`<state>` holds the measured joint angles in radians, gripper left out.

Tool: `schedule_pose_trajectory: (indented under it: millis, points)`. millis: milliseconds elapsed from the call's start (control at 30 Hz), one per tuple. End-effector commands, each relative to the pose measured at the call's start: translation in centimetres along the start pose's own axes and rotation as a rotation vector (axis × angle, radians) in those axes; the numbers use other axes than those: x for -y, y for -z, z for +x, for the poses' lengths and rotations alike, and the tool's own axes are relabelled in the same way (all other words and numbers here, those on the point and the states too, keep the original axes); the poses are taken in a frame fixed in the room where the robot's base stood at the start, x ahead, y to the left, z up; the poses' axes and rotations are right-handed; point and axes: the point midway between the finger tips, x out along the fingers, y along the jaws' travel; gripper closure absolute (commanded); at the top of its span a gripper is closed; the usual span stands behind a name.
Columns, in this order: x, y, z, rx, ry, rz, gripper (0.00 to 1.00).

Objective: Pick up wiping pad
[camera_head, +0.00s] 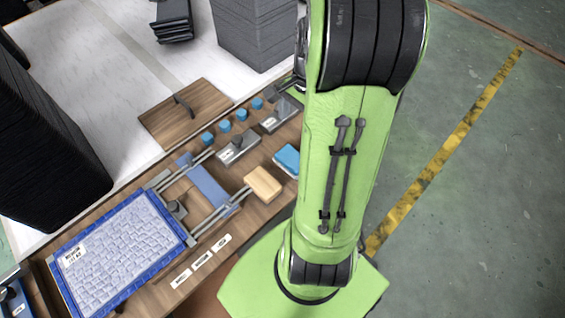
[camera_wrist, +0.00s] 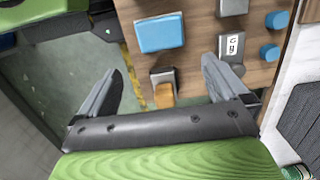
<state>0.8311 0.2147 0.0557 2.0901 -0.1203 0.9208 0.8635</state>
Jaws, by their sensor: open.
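A blue block with a pale lower layer (camera_head: 287,158), which looks like the wiping pad, lies on the brown wooden bench beside my arm. It also shows in the wrist view (camera_wrist: 160,34), near the top centre. My gripper (camera_wrist: 162,68) is open and empty, its two grey fingers spread wide. The blue pad lies beyond the fingertips, roughly in line with the gap between them, and nothing touches it. My gripper is hidden behind or below my arm in the head view.
A tan block (camera_head: 263,184) lies left of the pad. Several blue cylinders (camera_head: 241,114) and grey labelled blocks (camera_head: 238,149) stand behind. A blue-rimmed tray (camera_head: 183,233) with a grey textured panel sits at left. Dark stacks stand on the white surface. Green floor lies right.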

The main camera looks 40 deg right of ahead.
Motion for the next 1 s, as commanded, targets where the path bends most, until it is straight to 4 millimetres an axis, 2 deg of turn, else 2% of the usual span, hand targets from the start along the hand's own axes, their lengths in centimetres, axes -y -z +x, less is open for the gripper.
schedule_pose_trajectory:
  millis: [33,200,367,600,700,867,900,1000]
  points:
    - [-0.1,0.0,2.0,0.004,-0.004,0.0,0.0]
    - [-0.1,-0.1,6.0,0.003,-0.003,-0.003,0.0]
    - [-0.1,-0.1,7.8,0.001,-0.002,-0.002,0.0]
    - [-0.1,-0.5,12.2,0.002,-0.003,-0.004,0.0]
    - [-0.1,-0.5,12.8,0.0,-0.002,-0.004,0.0]
    - [0.0,-0.5,12.6,-0.001,-0.001,-0.004,0.0]
    - [0.0,-0.5,12.6,-0.001,-0.001,-0.004,0.02]
    - [0.0,-0.5,12.6,-0.001,-0.001,-0.004,0.17]
